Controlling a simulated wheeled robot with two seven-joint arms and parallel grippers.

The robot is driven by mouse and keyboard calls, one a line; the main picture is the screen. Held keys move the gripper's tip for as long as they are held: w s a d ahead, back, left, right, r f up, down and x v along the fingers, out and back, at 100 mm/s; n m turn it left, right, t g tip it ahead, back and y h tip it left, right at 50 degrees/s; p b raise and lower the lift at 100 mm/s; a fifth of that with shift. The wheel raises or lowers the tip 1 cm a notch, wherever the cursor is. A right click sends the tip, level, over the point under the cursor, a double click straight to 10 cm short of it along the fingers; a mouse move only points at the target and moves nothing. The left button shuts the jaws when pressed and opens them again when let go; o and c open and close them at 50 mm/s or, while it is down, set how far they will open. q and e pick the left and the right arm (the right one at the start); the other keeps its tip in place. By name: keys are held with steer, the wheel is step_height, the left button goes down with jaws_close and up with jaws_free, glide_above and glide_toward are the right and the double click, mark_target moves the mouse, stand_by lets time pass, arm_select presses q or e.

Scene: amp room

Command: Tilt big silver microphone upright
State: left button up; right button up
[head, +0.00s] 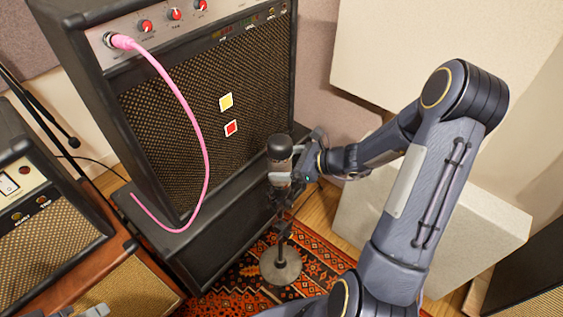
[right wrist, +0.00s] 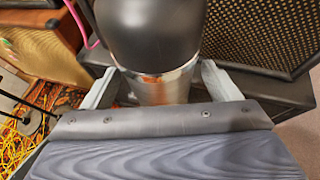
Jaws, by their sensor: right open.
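The big microphone (head: 279,152) has a dark rounded head and a silver band. It sits on a stand with a round metal base (head: 281,266) and looks close to upright in the head view. My right gripper (head: 292,177) is at its silver part, coming from the right. In the right wrist view, the microphone (right wrist: 160,88) stands between the two open fingers (right wrist: 158,88), one on each side. Whether either finger touches it cannot be told. A small grey part at the bottom left edge (head: 88,312) may be my left gripper; its fingers cannot be made out.
A large amplifier (head: 170,110) with a pink cable (head: 190,110) stands on a black cabinet close behind the microphone. Another amp (head: 45,250) is at left. A pale block (head: 430,215) stands at right. The stand rests on a patterned rug (head: 320,245).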

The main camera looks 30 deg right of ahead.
arm_select(q)
steer(key=shift+r, duration=0.25)
arm_select(e)
steer(key=v, duration=0.6)
arm_select(q)
steer(key=shift+s, duration=0.1)
arm_select(e)
steer(key=shift+s+d, duration=0.2)
